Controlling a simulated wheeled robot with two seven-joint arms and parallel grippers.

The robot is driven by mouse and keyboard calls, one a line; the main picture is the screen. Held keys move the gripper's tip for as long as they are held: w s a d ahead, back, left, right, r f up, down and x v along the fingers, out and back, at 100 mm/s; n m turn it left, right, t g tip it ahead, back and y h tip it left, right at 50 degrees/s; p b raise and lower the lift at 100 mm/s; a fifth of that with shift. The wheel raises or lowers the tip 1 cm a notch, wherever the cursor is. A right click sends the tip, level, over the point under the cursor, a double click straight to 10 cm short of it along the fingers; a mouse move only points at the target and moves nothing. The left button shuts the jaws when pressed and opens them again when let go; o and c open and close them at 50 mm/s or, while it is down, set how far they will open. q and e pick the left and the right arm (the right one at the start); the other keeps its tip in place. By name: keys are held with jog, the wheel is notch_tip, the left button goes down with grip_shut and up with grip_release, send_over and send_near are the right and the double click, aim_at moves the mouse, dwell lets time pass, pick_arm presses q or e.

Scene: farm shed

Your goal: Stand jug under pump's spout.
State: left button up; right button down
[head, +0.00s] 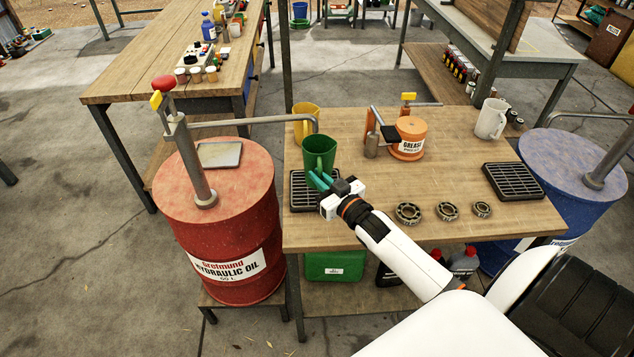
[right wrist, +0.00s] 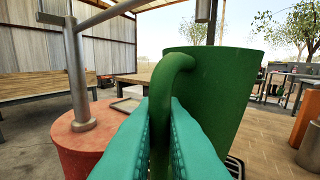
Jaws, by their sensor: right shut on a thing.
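The green jug (head: 319,149) is upright over the left drip tray (head: 302,199) on the wooden table. The red drum's pump (head: 190,160) has a grey spout (head: 262,121) reaching right; its downturned end is just above the jug's mouth in the head view. My right gripper (head: 321,181) is shut on the jug's handle (right wrist: 160,110), which sits between its teal fingers in the right wrist view. The jug (right wrist: 212,95) hides part of the tray there. I cannot tell whether its base touches the tray. My left gripper is not in view.
A yellow jug (head: 305,112) stands just behind the green one. An orange grease tin (head: 409,140), bearings (head: 447,211), a second tray (head: 513,181) and a pale mug (head: 491,119) are on the table. A blue drum (head: 577,170) stands right.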

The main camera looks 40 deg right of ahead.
jog(key=shift+w+r, duration=0.1)
jog(key=shift+w, duration=0.3)
jog(key=f+p, duration=0.1)
jog(key=f, duration=0.2)
jog(key=shift+w+f, duration=0.15)
jog(key=shift+w, duration=0.05)
jog(key=shift+f, duration=0.2)
jog(key=c, duration=1.5)
grip_release()
jog(key=shift+f, duration=0.1)
